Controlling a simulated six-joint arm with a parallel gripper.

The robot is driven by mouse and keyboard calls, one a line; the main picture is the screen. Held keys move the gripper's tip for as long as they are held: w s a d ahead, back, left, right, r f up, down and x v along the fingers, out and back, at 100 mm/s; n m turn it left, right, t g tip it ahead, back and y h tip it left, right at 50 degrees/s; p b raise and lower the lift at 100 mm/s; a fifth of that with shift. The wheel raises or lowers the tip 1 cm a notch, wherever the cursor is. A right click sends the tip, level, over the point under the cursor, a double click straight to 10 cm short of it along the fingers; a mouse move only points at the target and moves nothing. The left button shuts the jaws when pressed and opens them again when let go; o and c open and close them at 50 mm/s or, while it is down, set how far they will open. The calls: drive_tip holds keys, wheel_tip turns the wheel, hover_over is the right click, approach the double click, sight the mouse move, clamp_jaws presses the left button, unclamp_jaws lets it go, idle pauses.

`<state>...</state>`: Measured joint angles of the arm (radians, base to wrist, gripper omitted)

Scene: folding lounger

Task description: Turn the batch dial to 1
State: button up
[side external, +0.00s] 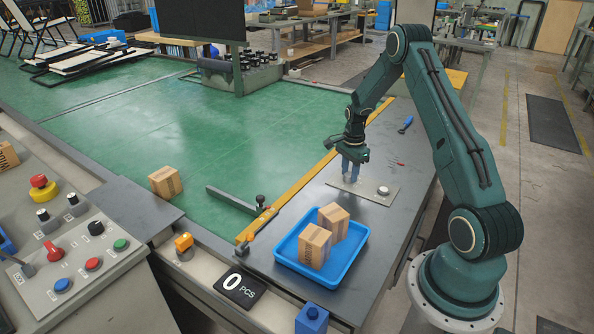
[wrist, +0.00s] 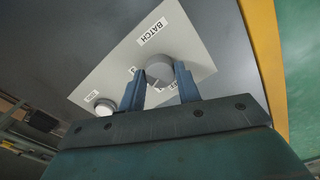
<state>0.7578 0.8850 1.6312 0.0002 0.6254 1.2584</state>
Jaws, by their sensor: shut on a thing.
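The batch dial (wrist: 159,68) is a round grey knob on a pale plate (wrist: 190,35) with a BATCH label (wrist: 152,31) beside it. My gripper (wrist: 160,76) points down at the plate, with its two blue fingers on opposite sides of the dial, shut on it. In the side view my gripper (side external: 352,174) stands over the left part of the plate (side external: 376,198), and its fingers hide the dial. Small number marks near the dial are partly covered by the fingers; I cannot read the dial's setting.
A white round button (wrist: 105,106) sits on the same plate. A blue tray (side external: 283,253) with two cardboard boxes (side external: 333,222) stands in front. A display (side external: 241,287) reads 0 PCS. A blue-handled tool (side external: 406,124) lies behind. Another box (side external: 165,182) is on the green belt (side external: 130,130).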

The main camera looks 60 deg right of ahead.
sight(350, 174)
drive_tip(key=n, duration=0.6)
idle(0.5)
drive_tip(key=o, duration=1)
drive_tip(key=shift+r, duration=0.1)
wheel_tip(350, 174, up, 14)
drive_tip(key=shift+f, duration=0.1)
idle(0.4)
